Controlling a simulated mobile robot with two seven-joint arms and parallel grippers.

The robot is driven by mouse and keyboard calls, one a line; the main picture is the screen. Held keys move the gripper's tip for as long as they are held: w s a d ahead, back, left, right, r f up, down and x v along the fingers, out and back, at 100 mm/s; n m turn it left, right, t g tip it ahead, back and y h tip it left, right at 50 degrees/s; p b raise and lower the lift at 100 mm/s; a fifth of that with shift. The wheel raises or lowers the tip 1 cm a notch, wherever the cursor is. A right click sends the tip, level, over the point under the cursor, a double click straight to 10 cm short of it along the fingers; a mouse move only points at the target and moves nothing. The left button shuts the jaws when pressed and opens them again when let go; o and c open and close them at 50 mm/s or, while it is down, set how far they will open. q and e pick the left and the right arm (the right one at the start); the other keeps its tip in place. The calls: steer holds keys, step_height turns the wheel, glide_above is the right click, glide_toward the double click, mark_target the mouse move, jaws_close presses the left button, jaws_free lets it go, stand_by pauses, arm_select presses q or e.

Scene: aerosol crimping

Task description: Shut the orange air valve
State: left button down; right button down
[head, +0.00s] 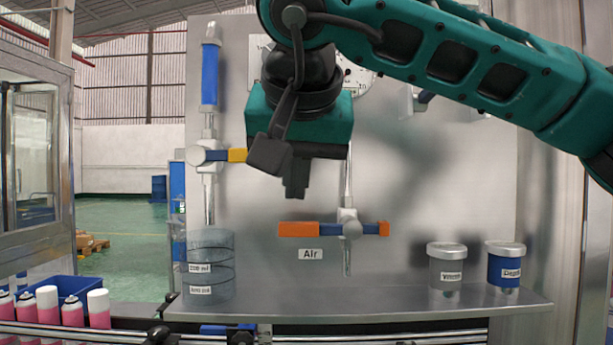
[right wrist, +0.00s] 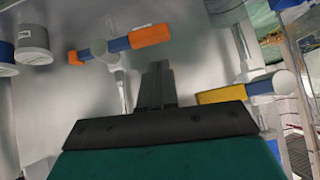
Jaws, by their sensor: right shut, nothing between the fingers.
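The orange air valve (head: 299,229) has a long orange and blue lever lying level across a thin vertical pipe, above a label reading "Air". A short orange end (head: 384,228) shows right of its round hub. In the right wrist view the lever (right wrist: 150,36) lies beyond my fingers, tilted. My right gripper (head: 295,192) points down, shut and empty, a little above the lever's left part in the head view. I see no contact with it. It also shows in the right wrist view (right wrist: 157,82). My left gripper is out of view.
A yellow and blue valve (head: 237,155) sits on another pipe to the left. A clear cylinder (head: 209,265) and two lidded jars, one grey (head: 447,268) and one blue (head: 506,268), stand on the metal shelf (head: 385,302). Pink cans (head: 73,312) stand at lower left.

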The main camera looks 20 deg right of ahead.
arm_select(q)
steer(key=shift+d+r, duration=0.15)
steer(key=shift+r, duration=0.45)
arm_select(e)
steer(key=v, duration=1)
steer(key=shift+a+r, duration=0.25)
steer(key=shift+r, duration=0.3)
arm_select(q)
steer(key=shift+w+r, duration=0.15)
